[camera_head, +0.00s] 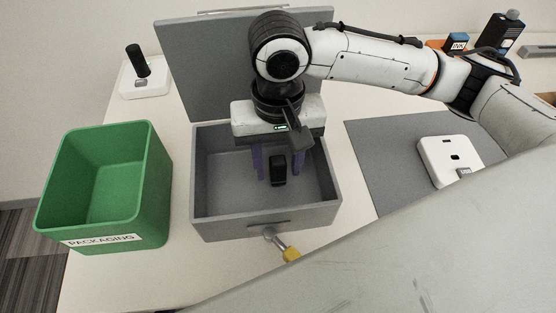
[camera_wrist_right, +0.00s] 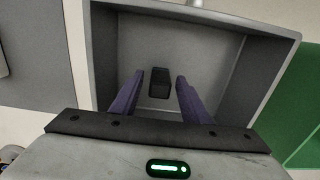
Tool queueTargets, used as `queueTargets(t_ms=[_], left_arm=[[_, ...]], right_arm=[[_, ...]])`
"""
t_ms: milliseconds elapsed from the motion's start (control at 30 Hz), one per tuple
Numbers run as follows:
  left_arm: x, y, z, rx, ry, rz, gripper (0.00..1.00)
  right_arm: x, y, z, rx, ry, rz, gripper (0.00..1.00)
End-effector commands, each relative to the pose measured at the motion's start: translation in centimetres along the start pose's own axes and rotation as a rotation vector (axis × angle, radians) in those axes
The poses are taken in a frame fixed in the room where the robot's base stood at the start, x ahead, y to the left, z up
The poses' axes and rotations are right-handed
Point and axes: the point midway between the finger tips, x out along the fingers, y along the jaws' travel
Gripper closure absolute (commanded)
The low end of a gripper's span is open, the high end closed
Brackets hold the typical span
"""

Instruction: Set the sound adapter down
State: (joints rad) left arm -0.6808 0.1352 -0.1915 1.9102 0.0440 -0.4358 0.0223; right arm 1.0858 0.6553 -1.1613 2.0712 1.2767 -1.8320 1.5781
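The small dark block that appears to be the sound adapter (camera_head: 279,169) is inside the open grey box (camera_head: 265,215). It also shows in the right wrist view (camera_wrist_right: 158,83), seemingly on the box floor. My right gripper (camera_head: 278,176) reaches down into the box from above. Its two purple fingers are spread, one on each side of the block. In the right wrist view the gripper (camera_wrist_right: 158,92) shows a gap between each finger and the block. My left gripper is not in view.
The grey box lid (camera_head: 205,75) stands raised behind. A green PACKAGING bin (camera_head: 150,190) is left of the box. A white device (camera_head: 436,152) rests on the grey mat (camera_head: 375,150) at right.

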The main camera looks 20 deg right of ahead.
Motion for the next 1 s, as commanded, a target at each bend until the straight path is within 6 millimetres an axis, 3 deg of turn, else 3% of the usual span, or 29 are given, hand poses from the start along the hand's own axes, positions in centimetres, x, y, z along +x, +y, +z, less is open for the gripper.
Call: queueTargets(t_ms=[167,267,700,800,1000], left_arm=[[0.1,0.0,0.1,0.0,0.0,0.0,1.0],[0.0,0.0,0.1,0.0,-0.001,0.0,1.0],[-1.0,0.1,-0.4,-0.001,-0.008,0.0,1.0],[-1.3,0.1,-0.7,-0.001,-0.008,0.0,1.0],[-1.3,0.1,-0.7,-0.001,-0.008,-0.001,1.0]], right_arm=[[-0.2,0.0,0.0,0.0,0.002,-0.001,0.58],[-1.3,-0.1,-0.1,-0.001,0.003,-0.002,0.58],[-10.1,-0.1,-0.1,-0.001,0.004,-0.002,0.58],[-11.5,0.0,-0.1,0.0,0.004,0.0,0.58],[-12.4,0.0,0.0,0.001,0.001,0.0,0.58]])
